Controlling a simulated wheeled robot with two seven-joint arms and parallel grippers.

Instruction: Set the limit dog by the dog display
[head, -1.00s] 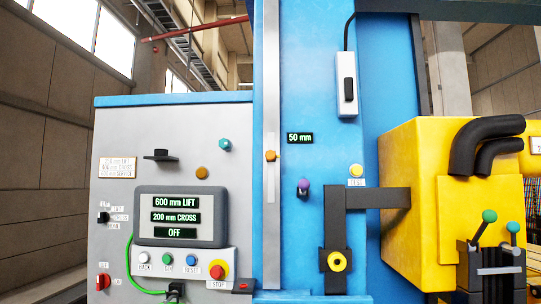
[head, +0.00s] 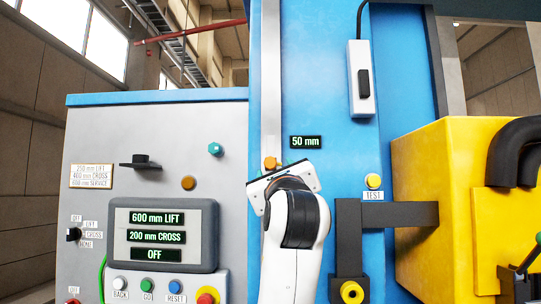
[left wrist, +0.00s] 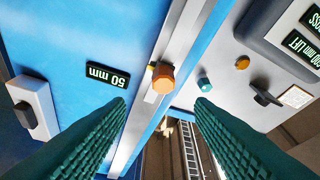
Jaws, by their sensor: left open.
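The limit dog, an orange knob (head: 270,163), sits on the silver vertical rail (head: 271,80) of the blue column. The dog display (head: 305,142) beside it reads 50 mm. My left gripper (head: 283,180) is just below and in front of the dog, its fingers mostly hidden by its own body. In the left wrist view, the two green fingers (left wrist: 161,103) are open and empty. There the orange dog (left wrist: 163,77) lies ahead, between the fingertips and apart from them. The display (left wrist: 107,76) shows upside down there. My right gripper is in neither view.
The grey control panel (head: 90,215) with its screen (head: 163,236) reading 600 mm LIFT, 200 mm CROSS, OFF is at the left. A dark bracket (head: 348,230), a yellow TEST button (head: 373,181) and a yellow machine housing (head: 445,225) are at the right.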

